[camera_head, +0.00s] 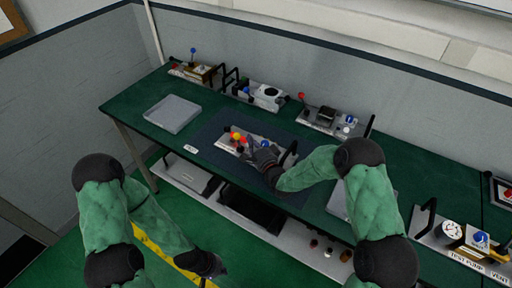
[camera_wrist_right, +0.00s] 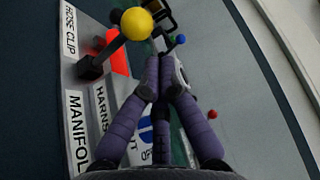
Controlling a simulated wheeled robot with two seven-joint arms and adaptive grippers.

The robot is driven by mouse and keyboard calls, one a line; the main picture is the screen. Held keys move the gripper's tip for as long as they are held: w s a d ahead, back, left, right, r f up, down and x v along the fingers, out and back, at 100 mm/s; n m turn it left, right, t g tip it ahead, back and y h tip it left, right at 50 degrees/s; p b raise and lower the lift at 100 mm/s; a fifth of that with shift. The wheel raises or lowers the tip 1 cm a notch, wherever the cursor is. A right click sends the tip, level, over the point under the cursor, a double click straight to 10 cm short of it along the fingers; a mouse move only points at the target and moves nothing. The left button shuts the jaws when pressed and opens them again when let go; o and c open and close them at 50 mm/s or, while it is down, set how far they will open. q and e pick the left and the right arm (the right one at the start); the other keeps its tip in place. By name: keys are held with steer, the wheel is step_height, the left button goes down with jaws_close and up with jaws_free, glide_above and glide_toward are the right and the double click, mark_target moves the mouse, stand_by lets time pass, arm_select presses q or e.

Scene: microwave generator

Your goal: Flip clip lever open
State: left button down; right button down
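The panel (camera_head: 231,146) with the clip stands on the dark mat; its label "HOSE CLIP" (camera_wrist_right: 70,32) shows in the right wrist view. The clip lever has a yellow ball knob (camera_wrist_right: 137,23) and a black pivot bracket (camera_wrist_right: 90,68), beside a red block (camera_wrist_right: 118,62). The yellow knob also shows in the head view (camera_head: 236,136). My right gripper (camera_wrist_right: 164,72) is over the panel, its fingertips drawn together just right of the yellow knob, apparently not gripping it. My left gripper (camera_head: 214,268) hangs low in front of the bench; its finger state is unclear.
A pump panel (camera_head: 462,238) stands at right. A black handle (camera_head: 289,153) rises right of my right gripper.

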mark_target(238, 141)
steer(key=shift+x, duration=1.8)
steer(key=n+b, duration=0.1)
steer(key=b, duration=0.1)
steer(key=s+a+n+t+b, duration=0.1)
steer(key=b, duration=0.2)
steer(key=shift+s+a+y, duration=0.1)
steer(key=shift+s+y, duration=0.15)
steer(key=shift+y, duration=0.15)
steer(key=shift+r, duration=0.1)
